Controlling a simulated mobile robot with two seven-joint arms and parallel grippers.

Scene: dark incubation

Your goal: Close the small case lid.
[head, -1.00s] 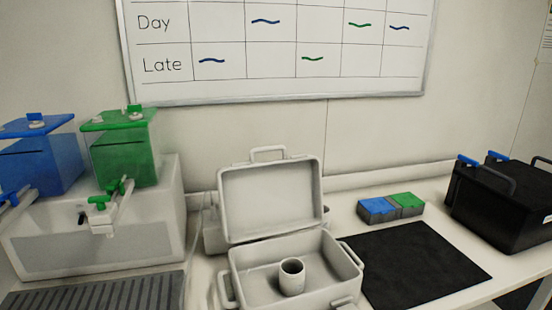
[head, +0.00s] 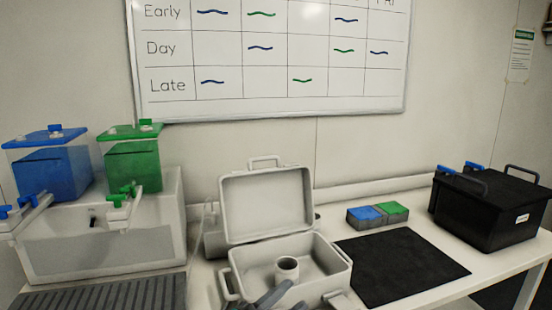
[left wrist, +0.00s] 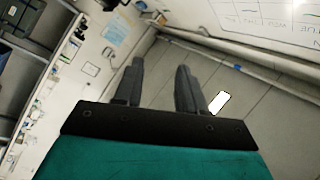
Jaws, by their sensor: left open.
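The small grey case (head: 328,270) stands on the bench, open. Its lid (head: 265,204) is raised at the back, leaning slightly backward, with a handle on its top edge. A small grey cup (head: 287,269) stands inside the case. My left gripper (head: 280,294) shows at the bottom edge of the head view, in front of the case's near side and partly cut off. Its two dark fingers are apart with nothing between them, as the left wrist view (left wrist: 158,75) also shows. The case is not seen in the left wrist view. My right gripper is not in view.
A dark mat (head: 400,268) lies right of the case, with a blue and green block pair (head: 377,214) behind it. A black box (head: 490,207) stands far right. A white unit (head: 100,240) with blue and green containers stands left, behind a ribbed grey tray (head: 105,295).

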